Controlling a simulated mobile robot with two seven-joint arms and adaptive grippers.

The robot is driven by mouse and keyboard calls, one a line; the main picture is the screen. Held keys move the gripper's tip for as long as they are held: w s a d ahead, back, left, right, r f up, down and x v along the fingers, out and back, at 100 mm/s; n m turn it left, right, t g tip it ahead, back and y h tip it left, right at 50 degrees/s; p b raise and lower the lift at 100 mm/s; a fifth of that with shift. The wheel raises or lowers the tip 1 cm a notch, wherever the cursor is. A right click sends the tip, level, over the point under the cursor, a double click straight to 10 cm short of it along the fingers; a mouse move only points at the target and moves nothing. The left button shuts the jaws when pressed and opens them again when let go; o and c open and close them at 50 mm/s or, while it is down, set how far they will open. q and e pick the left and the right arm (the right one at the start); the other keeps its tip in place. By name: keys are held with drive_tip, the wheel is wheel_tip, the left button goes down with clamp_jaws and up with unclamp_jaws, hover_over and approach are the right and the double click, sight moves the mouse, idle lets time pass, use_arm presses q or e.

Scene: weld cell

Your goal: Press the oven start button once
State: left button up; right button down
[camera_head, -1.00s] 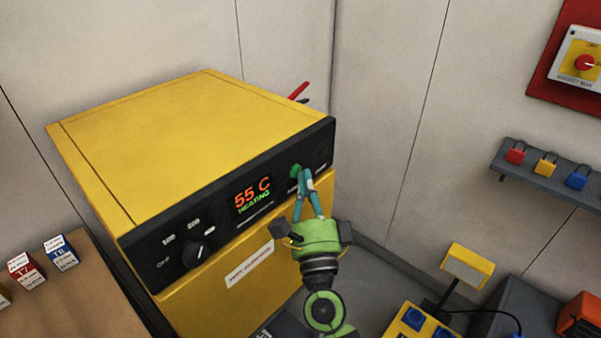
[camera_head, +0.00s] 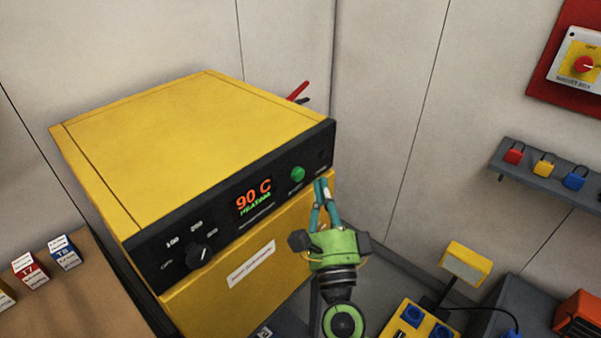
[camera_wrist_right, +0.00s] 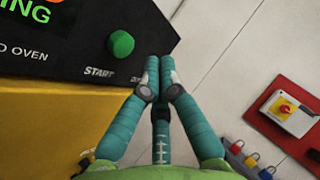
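The yellow oven (camera_head: 190,140) has a black front panel with a display (camera_head: 253,197) reading 90 C and HEATING. The green start button (camera_head: 298,174) is near the panel's right end. In the right wrist view, the start button (camera_wrist_right: 121,43) sits above the word START. My right gripper (camera_head: 320,182) is in front of the panel, below and right of the button and apart from it. Its teal fingertips (camera_wrist_right: 159,62) are together with nothing between them. My left gripper is not in view.
A dial (camera_head: 200,255) is on the panel's left side. Labelled boxes (camera_head: 65,253) stand on a brown surface at left. A shelf with padlocks (camera_head: 545,166) and a red switch panel (camera_head: 580,60) are on the right wall. A yellow device (camera_head: 466,264) stands at lower right.

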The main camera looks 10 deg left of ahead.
drive_tip(key=shift+s+d, duration=0.5)
drive_tip(key=shift+d, duration=0.15)
drive_tip(key=shift+s+d, duration=0.45)
drive_tip(key=shift+d, duration=0.2)
